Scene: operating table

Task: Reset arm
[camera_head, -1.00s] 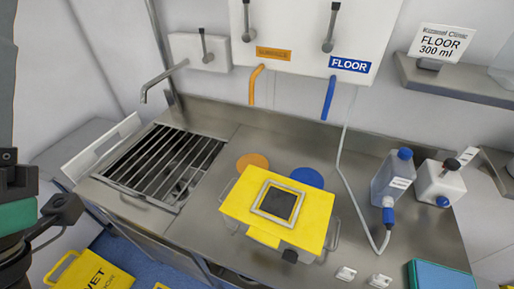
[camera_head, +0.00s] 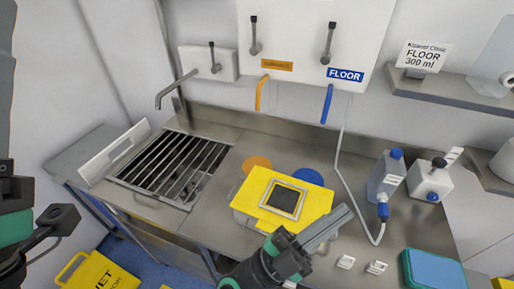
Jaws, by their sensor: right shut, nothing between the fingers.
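My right gripper (camera_head: 343,213) reaches in from the bottom centre, its grey fingers shut and empty, pointing up and right. In the picture it overlaps the lower right corner of a yellow-topped bucket (camera_head: 264,189) on the steel counter. I cannot tell whether it touches it. My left arm stands at the left edge, with a dark wrist part and a green band. A grey piece of my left gripper (camera_head: 6,90) shows there, cut off by the frame, so its jaw state is unclear.
A grated sink (camera_head: 172,166) lies left on the steel counter (camera_head: 222,226). Bottles (camera_head: 386,178) (camera_head: 429,183) and a blue-topped box (camera_head: 436,269) stand right. Wall dispensers (camera_head: 300,45) hang behind. A yellow wet-floor sign (camera_head: 95,275) is on the floor.

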